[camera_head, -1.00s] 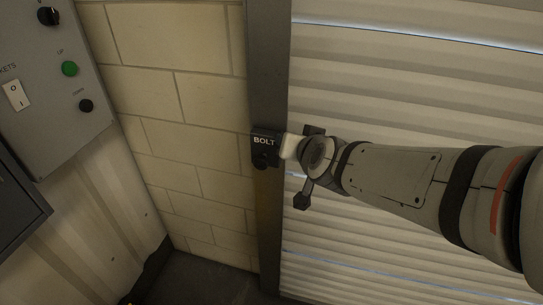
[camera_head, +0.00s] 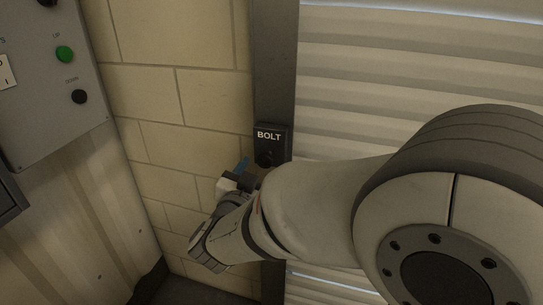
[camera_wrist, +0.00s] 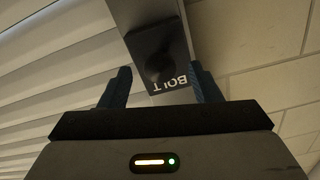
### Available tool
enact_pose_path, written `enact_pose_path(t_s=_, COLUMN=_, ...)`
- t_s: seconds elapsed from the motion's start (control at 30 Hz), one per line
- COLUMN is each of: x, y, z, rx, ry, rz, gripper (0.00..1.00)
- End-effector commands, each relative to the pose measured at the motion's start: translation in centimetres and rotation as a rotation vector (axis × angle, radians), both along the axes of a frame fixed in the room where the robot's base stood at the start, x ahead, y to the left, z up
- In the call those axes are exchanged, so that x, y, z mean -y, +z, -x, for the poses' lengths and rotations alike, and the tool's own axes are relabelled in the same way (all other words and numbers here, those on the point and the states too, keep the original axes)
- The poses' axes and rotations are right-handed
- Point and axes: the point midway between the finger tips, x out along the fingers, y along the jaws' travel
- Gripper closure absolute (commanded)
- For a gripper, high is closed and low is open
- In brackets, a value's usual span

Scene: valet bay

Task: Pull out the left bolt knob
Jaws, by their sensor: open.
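The bolt housing (camera_head: 272,137) is a dark box marked BOLT on the grey door post. Its round black knob (camera_head: 264,159) shows at the lower part of the box, just above my arm. In the wrist view the housing (camera_wrist: 146,42) and the dark knob (camera_wrist: 160,68) appear upside down, between and beyond my fingers. My gripper (camera_wrist: 162,88) is open, with two blue fingers apart and nothing between them. In the head view my gripper (camera_head: 243,172) is just below and left of the knob, partly hidden by my arm. No contact with the knob shows.
A grey control panel (camera_head: 48,75) with a green UP button (camera_head: 64,54) and a black DOWN button (camera_head: 79,97) is at the left. A pale block wall (camera_head: 185,95) lies between it and the post (camera_head: 274,60). A slatted shutter (camera_head: 390,80) fills the right.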

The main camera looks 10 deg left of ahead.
Motion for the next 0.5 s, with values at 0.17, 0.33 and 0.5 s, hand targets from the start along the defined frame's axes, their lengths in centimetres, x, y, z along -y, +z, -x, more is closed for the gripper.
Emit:
enact_pose_path(t_s=0.17, x=0.3, y=0.0, z=-2.7, rx=0.0, ry=-0.003, rz=-0.001, gripper=0.43)
enact_pose_path(t_s=0.33, x=0.4, y=0.0, z=-3.9, rx=0.0, ry=0.0, rz=0.0, gripper=0.43)
enact_pose_path(t_s=0.5, x=0.4, y=0.0, z=-4.1, rx=0.0, ry=0.0, rz=-0.001, gripper=0.43)
